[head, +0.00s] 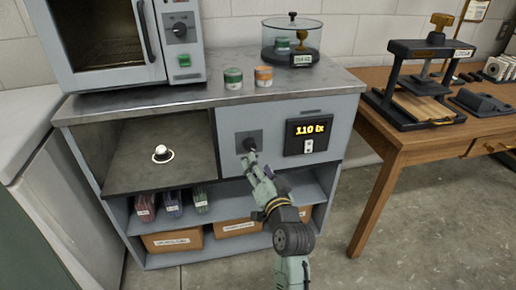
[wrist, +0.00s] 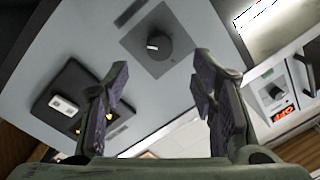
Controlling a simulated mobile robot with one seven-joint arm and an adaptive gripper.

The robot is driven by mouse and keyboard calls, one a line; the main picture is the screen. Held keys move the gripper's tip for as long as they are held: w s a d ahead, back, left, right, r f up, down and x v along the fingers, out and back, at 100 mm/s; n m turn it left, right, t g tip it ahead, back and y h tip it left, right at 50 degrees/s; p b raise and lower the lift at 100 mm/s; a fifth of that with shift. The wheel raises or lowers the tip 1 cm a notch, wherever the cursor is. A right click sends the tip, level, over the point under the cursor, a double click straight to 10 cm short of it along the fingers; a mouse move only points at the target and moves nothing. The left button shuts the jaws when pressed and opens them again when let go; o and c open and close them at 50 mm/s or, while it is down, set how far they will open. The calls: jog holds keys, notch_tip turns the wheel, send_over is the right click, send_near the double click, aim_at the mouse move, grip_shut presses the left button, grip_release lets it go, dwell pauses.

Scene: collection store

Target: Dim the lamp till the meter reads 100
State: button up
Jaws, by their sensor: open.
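A dark round knob (head: 248,144) sits on a dark square plate on the cabinet's grey front panel. The wrist view shows the knob (wrist: 150,45) with a light pointer mark. The black meter (head: 307,135) to its right reads 110 lx in yellow. The open compartment left of the panel holds a small pale round object (head: 162,154) on its floor; no lamp itself is clearly seen. My gripper (head: 252,162) is just in front of the knob; in the wrist view its fingers (wrist: 165,85) are spread and empty, the knob beyond the tips. Contact cannot be told.
A microwave-like oven (head: 125,45), two small tins (head: 233,78) and a glass case (head: 291,45) stand on the cabinet top. Boxes (head: 172,241) and bundles fill the lower shelf. A wooden table (head: 385,150) with a press (head: 425,80) stands at right. The floor in front is clear.

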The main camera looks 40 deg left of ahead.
aim_at(251, 148)
jog(key=p+x, duration=0.1)
jog(key=x, duration=0.7)
jog(key=shift+d, duration=0.1)
jog(key=c, duration=1.2)
jog(key=shift+o, duration=0.2)
jog(key=shift+w+n+b, duration=0.1)
jog(key=shift+n+b, duration=0.3)
jog(key=shift+n, duration=0.7)
jog(key=o, duration=1.2)
jog(key=shift+c, duration=0.2)
